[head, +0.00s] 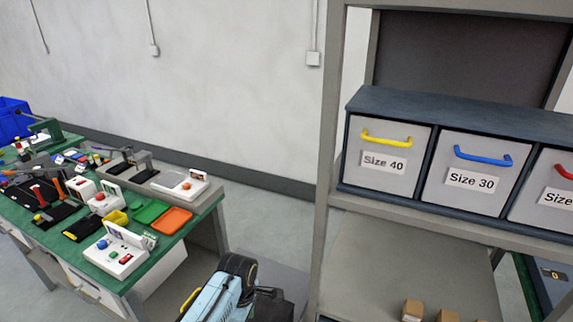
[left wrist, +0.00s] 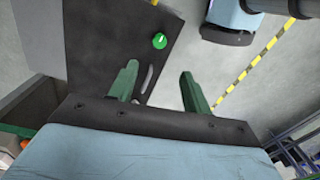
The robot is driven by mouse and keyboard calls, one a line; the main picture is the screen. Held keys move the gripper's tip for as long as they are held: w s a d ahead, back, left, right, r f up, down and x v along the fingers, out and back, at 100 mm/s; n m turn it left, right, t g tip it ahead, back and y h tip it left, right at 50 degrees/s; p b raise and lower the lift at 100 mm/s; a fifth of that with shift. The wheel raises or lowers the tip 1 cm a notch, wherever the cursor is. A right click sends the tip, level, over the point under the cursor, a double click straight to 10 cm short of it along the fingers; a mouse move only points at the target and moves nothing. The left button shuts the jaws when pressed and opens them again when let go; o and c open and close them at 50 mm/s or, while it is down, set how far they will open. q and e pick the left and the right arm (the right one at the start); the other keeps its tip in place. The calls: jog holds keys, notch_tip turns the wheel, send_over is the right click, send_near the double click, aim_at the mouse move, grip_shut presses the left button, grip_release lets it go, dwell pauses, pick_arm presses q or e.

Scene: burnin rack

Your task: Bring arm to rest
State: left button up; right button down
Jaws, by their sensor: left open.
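My left gripper (left wrist: 158,72) shows in the left wrist view with its two green fingers spread apart and nothing between them. It hangs above a grey floor (left wrist: 178,98) and beside a dark panel (left wrist: 105,35) with a green round knob (left wrist: 160,41). In the head view a light blue and black arm link of mine (head: 222,292) shows at the bottom, between the green bench and the rack; no fingertips can be made out there. My right gripper is in neither view.
A green-topped bench (head: 178,240) with trays and small devices stands at the left. A grey rack (head: 331,180) at the right holds labelled drawers (head: 392,150) with coloured handles. Small brown boxes (head: 412,309) sit on its lower shelf. Floor shows between bench and rack.

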pick_arm(q)
jog(key=s+a+m+t, duration=0.1)
jog(key=s+a+m, duration=0.1)
jog(key=s+m, duration=0.3)
jog(key=s+a+m+t, duration=0.1)
jog(key=s+a+m, duration=0.25)
jog(key=s, duration=0.45)
jog(key=s+a+r+m+t, duration=0.2)
jog(key=s+a+r+m, duration=0.1)
jog(key=s+r+m, duration=0.75)
jog(key=s+f+n+g+b, duration=0.1)
jog(key=s+f+b, duration=0.15)
jog(key=f, duration=1.25)
jog(key=s+f+b, duration=0.1)
jog(key=f+b, duration=0.3)
jog(key=f, duration=1)
jog(key=s+a+f+b, duration=0.1)
jog(key=s+f+b, duration=0.2)
jog(key=s+f, duration=0.5)
jog(key=s+a+f+g+b, duration=0.1)
jog(key=s+f+b, duration=0.2)
jog(key=s+f, duration=0.5)
notch_tip(320, 180, down, 7)
jog(key=shift+s+a+f+g, duration=0.1)
jog(key=shift+s+a+g, duration=0.2)
jog(key=shift+s+a, duration=0.1)
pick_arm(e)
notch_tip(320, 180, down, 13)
